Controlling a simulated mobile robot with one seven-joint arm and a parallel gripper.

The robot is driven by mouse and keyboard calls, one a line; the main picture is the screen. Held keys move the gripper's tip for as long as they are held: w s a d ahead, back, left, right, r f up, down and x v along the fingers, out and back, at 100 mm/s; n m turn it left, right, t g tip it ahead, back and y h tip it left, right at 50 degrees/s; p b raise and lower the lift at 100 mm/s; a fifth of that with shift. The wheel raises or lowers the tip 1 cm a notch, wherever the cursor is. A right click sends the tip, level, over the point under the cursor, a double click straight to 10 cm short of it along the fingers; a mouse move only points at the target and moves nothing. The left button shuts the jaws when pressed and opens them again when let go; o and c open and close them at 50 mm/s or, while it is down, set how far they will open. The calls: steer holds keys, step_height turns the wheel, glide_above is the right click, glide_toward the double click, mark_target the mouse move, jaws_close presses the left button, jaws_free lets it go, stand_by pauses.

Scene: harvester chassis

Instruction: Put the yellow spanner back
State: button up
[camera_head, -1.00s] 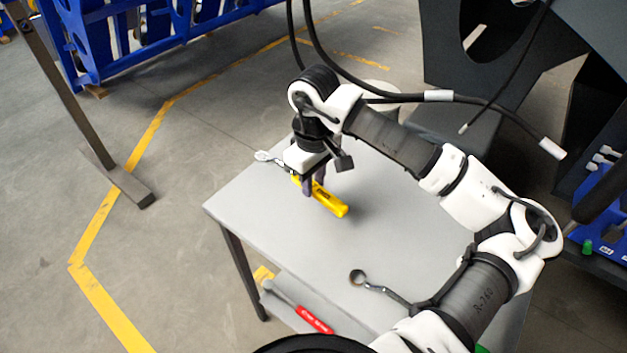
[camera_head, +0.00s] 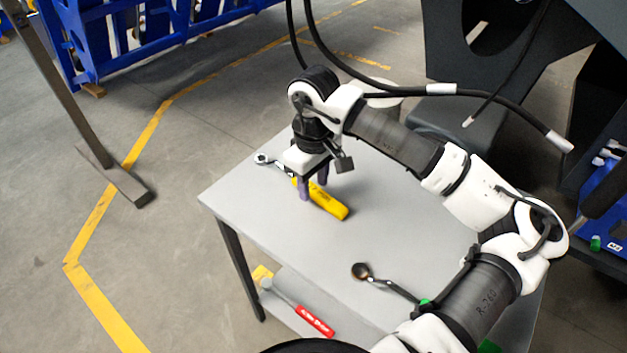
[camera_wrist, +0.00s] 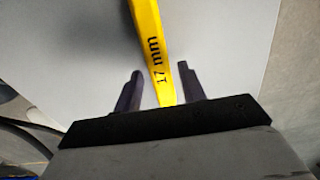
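The yellow spanner (camera_head: 330,205) lies on the grey table top (camera_head: 250,205), its metal ring end pointing to the far left. In the wrist view its yellow handle (camera_wrist: 150,40), marked "17 mm", runs between my fingers. My gripper (camera_head: 314,188) points down over the spanner. In the wrist view my gripper (camera_wrist: 160,85) is open, with one purple finger on each side of the handle and gaps between. Part of the spanner's shaft is hidden behind the fingers in the head view.
A red-handled tool (camera_head: 315,321) and a yellow item (camera_head: 262,273) are on the lower shelf. Dark machinery (camera_head: 480,60) stands at the back right. The table's left part is clear.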

steer(key=shift+o, duration=0.6)
step_height(320, 180, up, 14)
steer(key=b, duration=0.1)
steer(key=shift+s+f, duration=0.1)
steer(key=shift+f, duration=0.05)
